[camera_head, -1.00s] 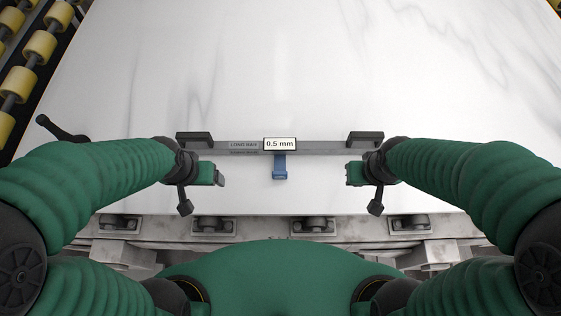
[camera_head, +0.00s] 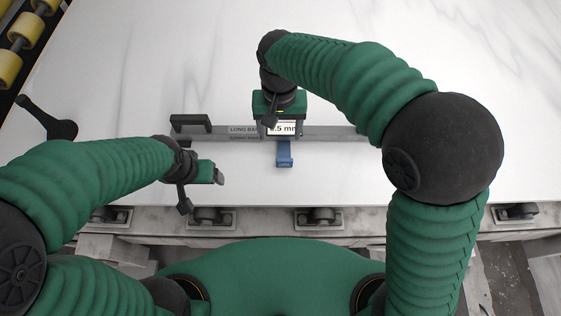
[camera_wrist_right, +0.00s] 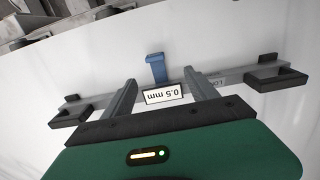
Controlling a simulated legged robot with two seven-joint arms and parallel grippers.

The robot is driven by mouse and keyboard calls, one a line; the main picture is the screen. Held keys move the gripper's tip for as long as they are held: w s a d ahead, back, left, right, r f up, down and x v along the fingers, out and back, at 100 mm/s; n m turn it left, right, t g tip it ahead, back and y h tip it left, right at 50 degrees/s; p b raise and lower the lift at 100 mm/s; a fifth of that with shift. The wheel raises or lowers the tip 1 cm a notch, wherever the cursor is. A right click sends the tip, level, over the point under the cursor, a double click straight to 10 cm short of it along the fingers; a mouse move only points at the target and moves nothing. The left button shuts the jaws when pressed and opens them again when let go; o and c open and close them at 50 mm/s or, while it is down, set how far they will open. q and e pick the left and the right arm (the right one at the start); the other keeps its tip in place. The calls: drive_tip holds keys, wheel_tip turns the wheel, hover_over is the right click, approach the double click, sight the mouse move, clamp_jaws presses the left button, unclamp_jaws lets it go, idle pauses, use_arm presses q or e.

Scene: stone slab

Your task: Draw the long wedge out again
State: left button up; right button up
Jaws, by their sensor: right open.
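A blue wedge (camera_head: 285,155) sticks out from the near side of a grey bar marked LONG BAR (camera_head: 228,137) on the white slab. How far it reaches under the bar is hidden. It also shows in the right wrist view (camera_wrist_right: 156,70). A 0.5 mm readout (camera_head: 284,129) sits on the bar beside it. My right gripper (camera_head: 280,112) is over the bar at the readout. In the right wrist view its fingers (camera_wrist_right: 160,84) are apart and empty, with the readout between them. My left gripper (camera_head: 219,174) is low, left of the wedge; its finger gap is too small to judge.
The bar has black handles at its ends; the left one (camera_head: 190,122) shows in the head view. A black lever (camera_head: 48,120) is at the slab's left. Rollers (camera_head: 212,217) line the near edge. The slab beyond the bar is clear.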

hover_over(284, 159)
drive_tip(key=d, duration=0.1)
wheel_tip(284, 159, down, 8)
drive_tip(key=shift+s+b, duration=0.1)
drive_tip(key=shift+b, duration=0.2)
drive_tip(key=f, duration=0.4)
drive_tip(key=a+f, duration=0.1)
drive_tip(key=f, duration=0.2)
drive_tip(key=shift+a, duration=0.1)
drive_tip(key=shift+a+f, duration=0.15)
drive_tip(key=shift+f, duration=0.4)
drive_tip(key=shift+d, duration=0.5)
drive_tip(key=shift+c, duration=1.7)
drive_tip(key=shift+a, duration=0.3)
drive_tip(key=c, duration=0.9)
drive_tip(key=shift+o, duration=0.2)
drive_tip(key=shift+s+d, duration=0.1)
drive_tip(key=shift+s, duration=0.35)
drive_tip(key=s, duration=0.2)
drive_tip(key=shift+s, duration=0.55)
drive_tip(key=shift+w, duration=0.2)
drive_tip(key=o, duration=1.2)
drive_tip(key=shift+w, duration=0.15)
use_arm(q)
drive_tip(key=shift+s+d, duration=0.6)
drive_tip(key=shift+s, duration=0.35)
